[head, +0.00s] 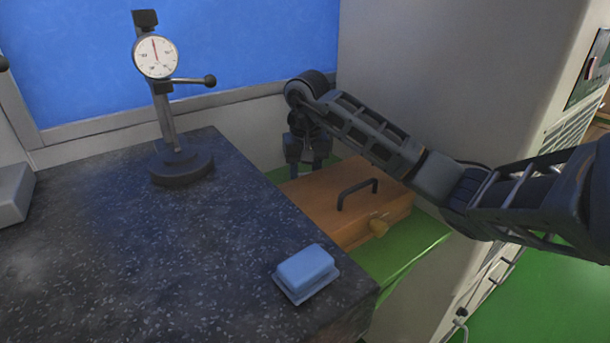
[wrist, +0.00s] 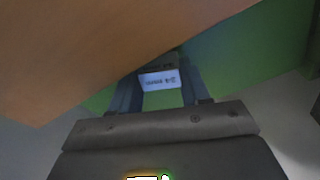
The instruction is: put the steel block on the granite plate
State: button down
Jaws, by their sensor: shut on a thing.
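The steel block (wrist: 158,81) shows between my gripper's fingers in the wrist view, a small pale grey piece with a marking upside down that seems to end in "mm". My gripper (wrist: 158,88) is shut on it. In the head view my gripper (head: 307,170) points down behind the wooden box, to the right of the granite plate; the block cannot be made out there. The granite plate (head: 110,265) is a dark speckled slab filling the left and front of the head view.
A dial gauge on a stand (head: 180,163) stands at the plate's back. A light blue box (head: 307,268) lies near its front right corner. A wooden box (head: 330,205) with a black handle sits on a green surface (head: 405,255) beside the plate. The plate's middle is clear.

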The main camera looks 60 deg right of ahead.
jog(key=shift+f, duration=0.15)
jog(key=c, duration=0.5)
grip_release()
